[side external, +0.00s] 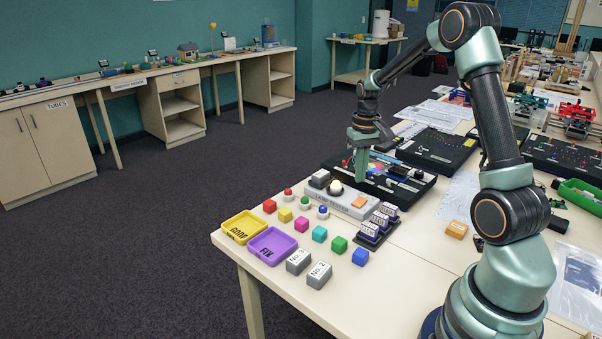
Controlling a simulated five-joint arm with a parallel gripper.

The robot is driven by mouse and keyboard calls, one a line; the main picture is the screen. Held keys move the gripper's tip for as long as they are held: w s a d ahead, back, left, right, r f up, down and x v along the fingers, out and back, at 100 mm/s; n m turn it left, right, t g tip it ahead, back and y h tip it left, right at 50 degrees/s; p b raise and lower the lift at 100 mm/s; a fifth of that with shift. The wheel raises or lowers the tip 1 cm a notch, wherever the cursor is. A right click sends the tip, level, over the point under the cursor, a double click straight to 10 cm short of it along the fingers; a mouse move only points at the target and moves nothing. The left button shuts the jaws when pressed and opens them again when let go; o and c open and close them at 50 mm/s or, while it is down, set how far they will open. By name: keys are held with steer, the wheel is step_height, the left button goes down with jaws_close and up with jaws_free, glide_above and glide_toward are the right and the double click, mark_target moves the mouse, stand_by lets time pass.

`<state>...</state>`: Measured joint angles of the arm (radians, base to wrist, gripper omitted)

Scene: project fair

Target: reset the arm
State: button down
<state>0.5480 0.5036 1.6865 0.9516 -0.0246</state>
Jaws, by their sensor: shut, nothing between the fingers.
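My gripper (361,178) is shut and empty. It points down above the black board (414,186) near the far left part of the table, close behind the light grey block with a white dome (335,187). I cannot tell whether its fingertips touch anything. My arm reaches up from the front right of the table, bends at the top and comes down to the gripper.
A yellow tray (232,224) and a purple tray (285,256) lie at the table's left corner. More black boards (437,160) lie behind.

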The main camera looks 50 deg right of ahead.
steer(key=s+a+r+n+t, duration=0.2)
steer(key=a+r+n+t, duration=0.1)
steer(key=a+r, duration=0.9)
steer(key=s+a+r+n+t, duration=0.2)
steer(key=s+a, duration=0.5)
steer(key=a, duration=0.4)
steer(key=shift+s+n+t, duration=0.25)
steer(key=shift+n+t, duration=0.05)
steer(key=shift+n, duration=0.2)
